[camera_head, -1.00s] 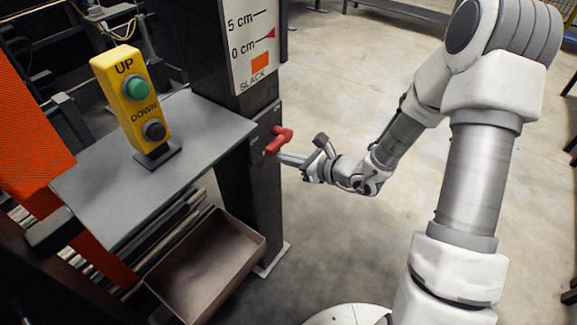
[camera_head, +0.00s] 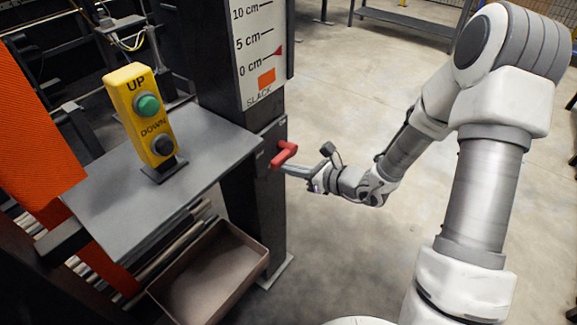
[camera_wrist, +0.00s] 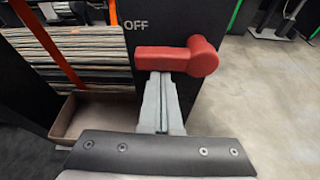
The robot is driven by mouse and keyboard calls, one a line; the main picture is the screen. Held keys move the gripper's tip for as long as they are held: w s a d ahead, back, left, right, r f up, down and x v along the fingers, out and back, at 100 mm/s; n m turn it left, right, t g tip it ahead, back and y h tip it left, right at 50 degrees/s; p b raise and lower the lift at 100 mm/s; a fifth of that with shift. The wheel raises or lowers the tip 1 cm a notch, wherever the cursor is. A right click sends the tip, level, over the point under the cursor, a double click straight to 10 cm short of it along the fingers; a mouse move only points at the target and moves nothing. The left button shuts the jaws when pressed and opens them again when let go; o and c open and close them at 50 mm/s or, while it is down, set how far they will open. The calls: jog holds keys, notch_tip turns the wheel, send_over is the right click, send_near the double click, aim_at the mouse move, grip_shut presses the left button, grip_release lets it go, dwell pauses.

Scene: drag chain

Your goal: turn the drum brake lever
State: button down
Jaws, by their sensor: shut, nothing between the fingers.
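The red drum brake lever (camera_head: 284,153) is mounted on the side of the dark post. In the wrist view the lever (camera_wrist: 165,59) lies about level, its handle pointing left toward the word OFF and its round hub at the right. My gripper (camera_head: 283,168) is shut and empty, its fingertips at the lever in the head view. In the wrist view the closed fingers (camera_wrist: 160,82) reach up to just below the handle. I cannot tell whether they touch it.
A grey shelf (camera_head: 105,205) carries a yellow UP/DOWN button box (camera_head: 140,110) left of the post (camera_head: 250,205). A brown open bin (camera_head: 190,309) sits below. A slack scale (camera_head: 257,40) with a red pointer is on the post.

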aim_at(294, 145)
jog(key=shift+r+p, duration=0.25)
jog(key=shift+p, duration=0.35)
notch_tip(294, 145, up, 2)
jog(key=m+g+y+p, duration=0.1)
jog(key=m+p, duration=0.1)
jog(key=p, duration=0.3)
jog(key=shift+a+m, duration=0.1)
jog(key=shift+m, duration=0.2)
jog(key=r+m+g+y+p, duration=0.1)
jog(key=m+p, duration=0.1)
jog(key=p, duration=0.3)
jog(key=shift+r+m, duration=0.15)
jog(key=shift+m, duration=0.15)
jog(key=m+p, duration=0.1)
jog(key=m+y+p, duration=0.1)
jog(key=shift+w+d+r+g+p, duration=0.2)
jog(key=shift+d+r+g+p, duration=0.1)
jog(key=shift+r, duration=0.1)
jog(key=shift+w+d+r+m+y+p, duration=0.1)
jog(key=shift+w+r+m+y+p, duration=0.1)
jog(key=shift+m+y+p, duration=0.3)
jog(key=shift+w+d+r+m+y+p, duration=0.15)
jog(key=shift+m+p, duration=0.1)
jog(key=shift+m, duration=0.45)
jog(key=m, duration=0.2)
jog(key=y+p, duration=0.1)
jog(key=shift+w+d+r+m, duration=0.25)
jog(key=shift+w+r+m, duration=0.1)
jog(key=shift+m, duration=0.05)
jog(key=shift+w, duration=0.15)
